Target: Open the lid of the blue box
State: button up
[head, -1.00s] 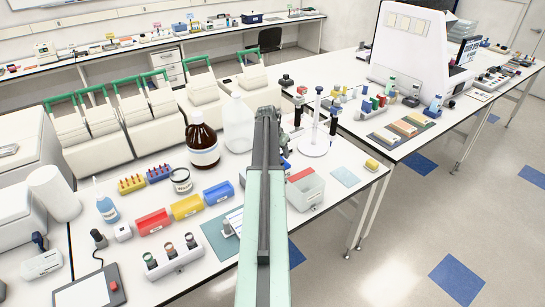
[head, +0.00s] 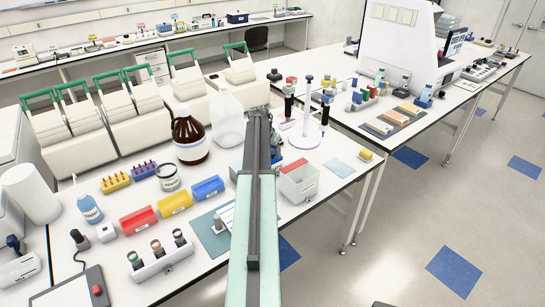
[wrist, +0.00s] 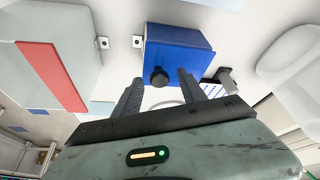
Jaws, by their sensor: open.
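The blue box (wrist: 180,48) is in the upper middle of the wrist view, with a round black knob (wrist: 159,77) on its near side. My gripper (wrist: 160,76) is open, with its two dark fingers apart on either side of the knob in the picture. I cannot tell whether either finger touches it. Nothing is held between the fingers. In the head view my arm covers most of the spot between the white jug and the clear bin, so the box and my fingertips are not clearly visible there.
A white jug (head: 228,118) and a brown bottle (head: 189,138) stand left.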

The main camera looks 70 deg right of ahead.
jog(key=shift+r, duration=0.1)
grip_shut()
dwell(1.2)
